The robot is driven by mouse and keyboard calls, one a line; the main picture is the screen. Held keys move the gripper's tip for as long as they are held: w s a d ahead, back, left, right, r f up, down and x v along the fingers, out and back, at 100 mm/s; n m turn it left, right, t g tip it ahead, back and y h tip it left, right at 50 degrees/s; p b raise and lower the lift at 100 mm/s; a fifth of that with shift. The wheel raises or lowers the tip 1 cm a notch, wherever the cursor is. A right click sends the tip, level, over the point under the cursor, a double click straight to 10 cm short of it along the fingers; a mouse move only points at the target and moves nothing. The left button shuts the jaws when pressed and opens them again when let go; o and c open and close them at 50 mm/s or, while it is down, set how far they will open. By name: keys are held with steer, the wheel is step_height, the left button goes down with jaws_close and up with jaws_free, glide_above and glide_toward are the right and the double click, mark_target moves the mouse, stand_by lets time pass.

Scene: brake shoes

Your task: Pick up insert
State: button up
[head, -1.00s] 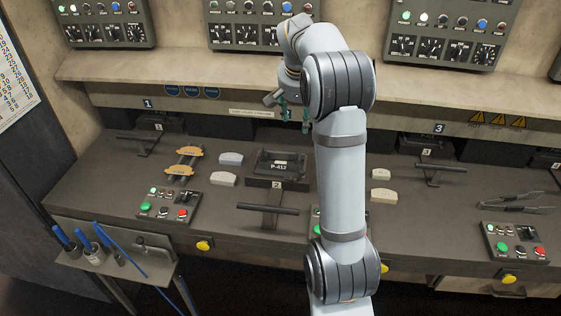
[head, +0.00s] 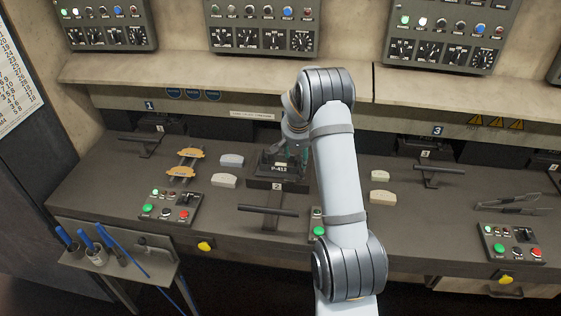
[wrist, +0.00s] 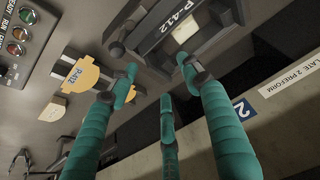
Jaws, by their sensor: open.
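A dark part marked P-412 (head: 279,168) sits in the dark block at station 2, in the middle of the bench; I take it to be the insert. It also shows in the wrist view (wrist: 174,16), at the top, with dark bars and a pale patch beside the label. My gripper (head: 297,150) is over the back right of this part and hides some of it. In the wrist view my gripper's teal fingers (wrist: 160,72) are spread apart with nothing between them. I cannot tell whether a fingertip touches the part.
Orange plates (head: 186,162) on rails stand left of station 2. Pale blocks (head: 224,180) lie beside them, and more pale blocks (head: 381,187) lie right of my arm. A handle bar (head: 266,210) sticks out in front. A button panel (head: 170,206) is at front left.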

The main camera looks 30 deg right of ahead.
mark_target(299, 157)
steer(key=p+x, duration=0.1)
steer(key=x, duration=0.3)
steer(key=shift+w+d+p, duration=0.1)
steer(key=shift+w+p, duration=0.05)
steer(key=shift+p, duration=0.2)
steer(key=shift+c, duration=0.5)
jaws_close()
steer(key=shift+r, duration=0.1)
